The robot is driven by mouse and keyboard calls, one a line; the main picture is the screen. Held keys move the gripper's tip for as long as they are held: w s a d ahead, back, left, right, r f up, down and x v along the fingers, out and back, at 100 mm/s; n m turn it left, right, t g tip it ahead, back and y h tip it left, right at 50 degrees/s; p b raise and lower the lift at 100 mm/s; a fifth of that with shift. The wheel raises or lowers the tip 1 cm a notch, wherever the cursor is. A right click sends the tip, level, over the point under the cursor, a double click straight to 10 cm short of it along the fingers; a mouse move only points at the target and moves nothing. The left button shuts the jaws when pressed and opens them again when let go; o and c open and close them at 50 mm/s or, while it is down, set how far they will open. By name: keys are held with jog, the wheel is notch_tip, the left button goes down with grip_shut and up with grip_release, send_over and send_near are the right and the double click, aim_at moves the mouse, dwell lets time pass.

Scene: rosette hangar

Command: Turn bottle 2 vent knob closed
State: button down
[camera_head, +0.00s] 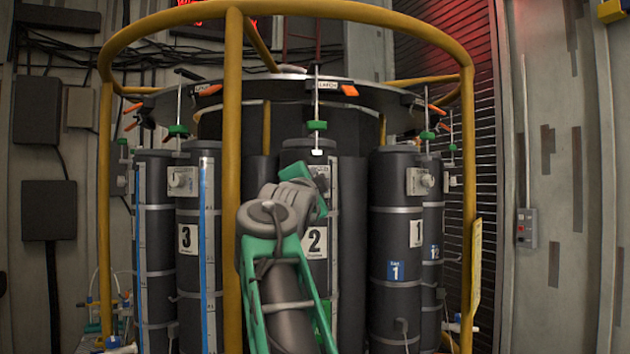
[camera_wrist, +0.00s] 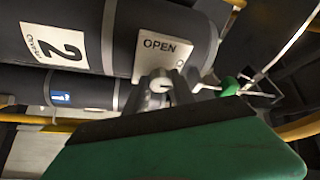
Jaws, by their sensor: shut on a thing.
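Bottle 2 (camera_head: 317,272) is a dark upright cylinder with a white "2" label (camera_head: 315,241), standing behind the yellow rail in the middle. In the wrist view, bottle 2 (camera_wrist: 160,20) lies across the top, with a pale plate marked "OPEN" (camera_wrist: 158,48). The vent knob (camera_wrist: 159,82) is a small whitish knob at the lower edge of that plate. My gripper (camera_wrist: 166,92) has its grey fingers closed around the knob. In the head view, my gripper (camera_head: 318,181) reaches the upper part of bottle 2 and mostly hides the knob and plate.
Bottle 3 (camera_head: 187,272) stands to the left and bottle 1 (camera_head: 396,270) to the right, each with its own knob plate. A yellow tube frame (camera_head: 233,150) rings the bottles, with one post close left of my arm. Green-handled clamps (camera_head: 317,125) hang above the bottles.

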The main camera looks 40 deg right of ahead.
jog(key=shift+m, duration=0.4)
jog(key=c, duration=1.1)
grip_release()
jog(key=shift+o, duration=0.2)
jog(key=b+v, duration=0.2)
jog(key=v, duration=0.6)
jog(key=shift+b, duration=0.35)
jog(key=shift+w+r, duration=0.1)
jog(key=shift+w, duration=0.05)
